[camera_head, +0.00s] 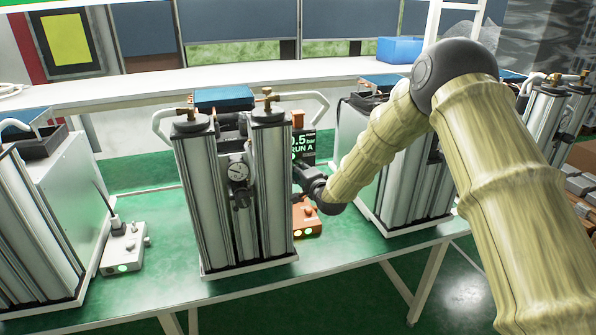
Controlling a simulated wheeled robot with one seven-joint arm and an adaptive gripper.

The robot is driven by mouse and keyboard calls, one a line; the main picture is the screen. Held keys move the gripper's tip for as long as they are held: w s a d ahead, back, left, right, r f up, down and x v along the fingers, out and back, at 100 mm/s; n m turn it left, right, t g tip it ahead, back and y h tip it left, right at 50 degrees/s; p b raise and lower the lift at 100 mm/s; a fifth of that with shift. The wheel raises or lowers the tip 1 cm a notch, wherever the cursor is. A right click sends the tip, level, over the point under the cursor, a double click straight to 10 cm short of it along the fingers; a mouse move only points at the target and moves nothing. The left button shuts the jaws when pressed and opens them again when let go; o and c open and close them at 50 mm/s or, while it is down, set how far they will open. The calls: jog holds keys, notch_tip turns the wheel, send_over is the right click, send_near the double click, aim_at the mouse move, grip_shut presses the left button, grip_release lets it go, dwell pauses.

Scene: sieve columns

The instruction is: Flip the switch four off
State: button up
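My gripper (308,187), dark and small in the head view, is at the right side of the middle sieve column. It is just above an orange switch box (306,222) with lit green lamps. My gripper and wrist hide part of that box, and I cannot tell whether they touch it. A grey-white switch box (123,250) with a lit green lamp and a thin upright rod stands left of the middle column. I see no readable numbers on the boxes, so I cannot tell which is switch four. The opening between the gripper fingers is not clear.
The middle column unit (235,190) has a gauge and brass valves. Other column units stand left (45,215) and right (415,180). The green table (170,280) has free room at its front.

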grip_shut()
jog(key=shift+d+n+y+b, duration=0.15)
jog(key=shift+n+y+b, duration=0.15)
jog(key=shift+y+b, duration=0.1)
jog(key=shift+d+f+n+g+y+b, duration=0.1)
jog(key=shift+d+n+g+y+b, duration=0.1)
jog(key=shift+n+g+y+b, duration=0.25)
jog(key=d+n+g+y, duration=0.1)
jog(key=n+g+y, duration=0.1)
jog(key=n+g, duration=0.1)
jog(key=d+n+g+y+b, duration=0.1)
jog(key=n+g+y, duration=0.2)
jog(key=n+g, duration=0.1)
jog(key=w+d+n+g+y+b, duration=0.1)
jog(key=n+g+y, duration=0.1)
jog(key=g, duration=0.3)
jog(key=shift+d+f+n+y, duration=0.15)
jog(key=shift+d+n+y, duration=0.1)
jog(key=shift+n, duration=0.4)
jog(key=shift+w+g+b, duration=0.1)
jog(key=shift+g+b, duration=0.25)
jog(key=shift+g, duration=0.3)
